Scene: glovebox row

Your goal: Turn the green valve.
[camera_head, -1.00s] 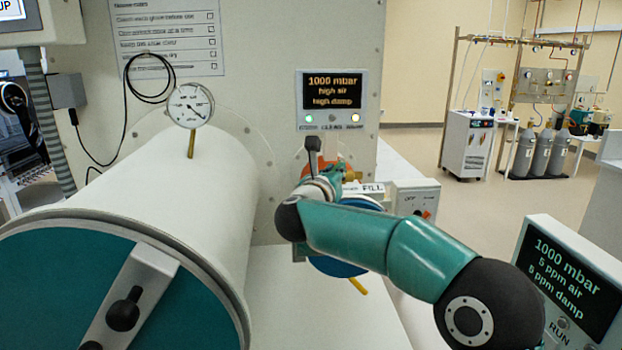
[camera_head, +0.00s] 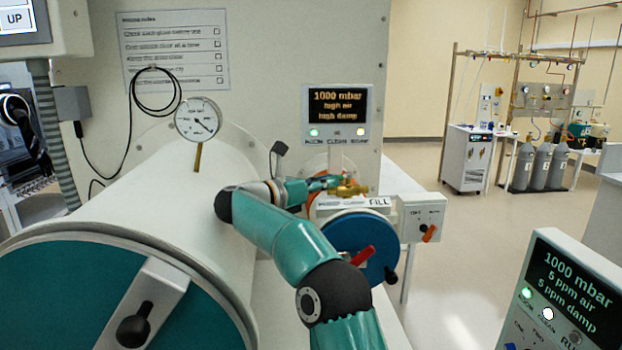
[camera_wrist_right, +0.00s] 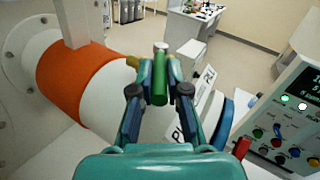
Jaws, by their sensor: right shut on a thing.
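The green valve handle (camera_wrist_right: 160,82) is a short green bar, upright in the right wrist view. My right gripper (camera_wrist_right: 160,70) has a finger on each side of it and is shut on it. In the head view my right gripper (camera_head: 328,183) reaches in from the left to the brass valve body (camera_head: 352,189), above the small chamber's blue door. The fingers largely hide the green handle there. My left gripper is in neither current view.
The small chamber has a blue round door (camera_head: 340,235) with a red lever (camera_head: 362,257). A large white cylinder (camera_head: 150,195) with a gauge (camera_head: 198,119) fills the left. A control box (camera_head: 421,218) stands right of the valve, and a display panel (camera_head: 575,290) at lower right.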

